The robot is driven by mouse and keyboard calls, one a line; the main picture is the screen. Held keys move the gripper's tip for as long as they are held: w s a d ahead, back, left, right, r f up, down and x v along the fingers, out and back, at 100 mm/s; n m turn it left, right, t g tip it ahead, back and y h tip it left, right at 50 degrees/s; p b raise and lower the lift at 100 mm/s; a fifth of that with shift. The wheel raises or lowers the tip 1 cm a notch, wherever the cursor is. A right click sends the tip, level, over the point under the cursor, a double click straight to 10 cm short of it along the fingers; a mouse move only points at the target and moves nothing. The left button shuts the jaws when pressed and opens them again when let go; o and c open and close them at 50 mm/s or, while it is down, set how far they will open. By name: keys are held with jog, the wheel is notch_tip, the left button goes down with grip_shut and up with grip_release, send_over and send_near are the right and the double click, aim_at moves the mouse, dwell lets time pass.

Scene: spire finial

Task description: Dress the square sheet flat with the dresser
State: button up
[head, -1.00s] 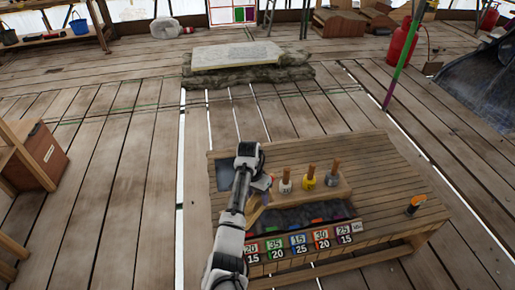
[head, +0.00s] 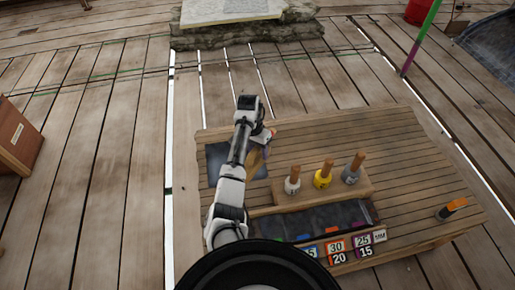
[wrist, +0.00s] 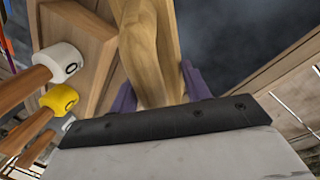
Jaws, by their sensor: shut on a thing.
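The square sheet (head: 218,158) is a dark grey patch at the bench's left end in the head view, partly hidden by my arm. Its dark surface also shows in the wrist view (wrist: 235,35). The dresser (head: 255,158) is a pale wooden tool in my gripper (head: 266,149), over the sheet's right side. In the wrist view the dresser (wrist: 150,50) runs up between the purple fingers of my gripper (wrist: 160,88), which are shut on it. I cannot tell whether the dresser touches the sheet.
A wooden rack (head: 310,195) with three wooden-handled tools, white, yellow and grey, stands right of the sheet. A dark trough (head: 315,220) with numbered cards lies in front. An orange-handled tool (head: 453,210) is at the far right. The bench's (head: 400,150) back right is clear.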

jog(key=shift+w+f, duration=0.15)
jog(key=shift+f, duration=0.4)
notch_tip(320, 180, down, 4)
jog(key=b, duration=0.5)
jog(key=shift+f, duration=0.25)
jog(key=f+b, duration=0.1)
jog(key=f, duration=0.3)
jog(key=shift+s+b, duration=0.2)
jog(key=shift+b, duration=0.1)
jog(key=shift+r, duration=0.2)
jog(key=shift+c, duration=0.6)
